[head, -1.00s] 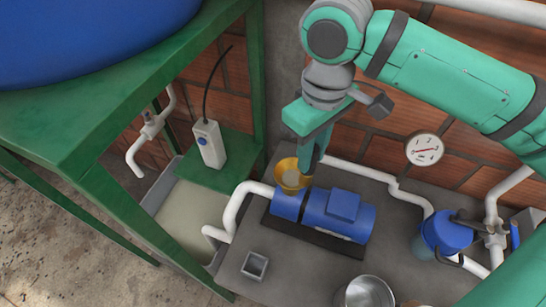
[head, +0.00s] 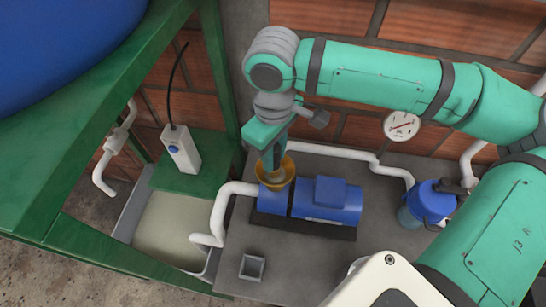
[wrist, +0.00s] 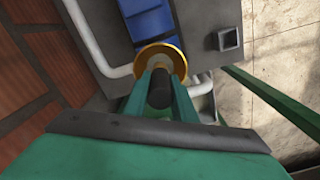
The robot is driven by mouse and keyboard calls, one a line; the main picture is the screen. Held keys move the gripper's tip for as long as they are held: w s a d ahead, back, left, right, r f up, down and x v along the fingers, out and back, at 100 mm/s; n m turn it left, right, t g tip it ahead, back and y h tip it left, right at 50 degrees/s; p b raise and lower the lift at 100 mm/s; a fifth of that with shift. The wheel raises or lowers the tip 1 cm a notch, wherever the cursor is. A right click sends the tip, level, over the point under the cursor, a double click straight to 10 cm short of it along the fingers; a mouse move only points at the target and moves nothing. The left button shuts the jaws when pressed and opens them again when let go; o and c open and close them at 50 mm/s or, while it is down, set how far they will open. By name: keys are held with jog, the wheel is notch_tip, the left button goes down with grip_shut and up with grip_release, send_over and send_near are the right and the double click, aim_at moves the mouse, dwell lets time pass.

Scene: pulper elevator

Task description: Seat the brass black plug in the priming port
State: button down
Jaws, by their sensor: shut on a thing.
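My gripper (wrist: 160,88) is shut on the black plug (wrist: 160,92), whose dark cylindrical end shows between the two green fingers in the wrist view. The brass funnel-like ring (wrist: 172,52) lies just beyond the fingertips, around the plug's line. In the head view my gripper (head: 272,165) points down at the brass funnel (head: 288,168) on the left end of the blue pump (head: 325,200). The fingers overlap the funnel. The port opening and the plug's lower end are hidden, so I cannot tell whether the plug touches or enters it.
White pipes (head: 222,210) run beside and behind the pump. A small square grey socket (head: 252,267) stands in front on the bench. A white control box (head: 181,150), a green frame (head: 90,150) and a blue filter (head: 432,200) flank the area. A gauge (head: 402,125) is on the brick wall.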

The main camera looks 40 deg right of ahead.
jog(key=shift+s+d+f, duration=0.1)
jog(key=shift+s+f, duration=0.15)
jog(key=shift+f, duration=0.5)
jog(key=c, duration=1.5)
grip_release()
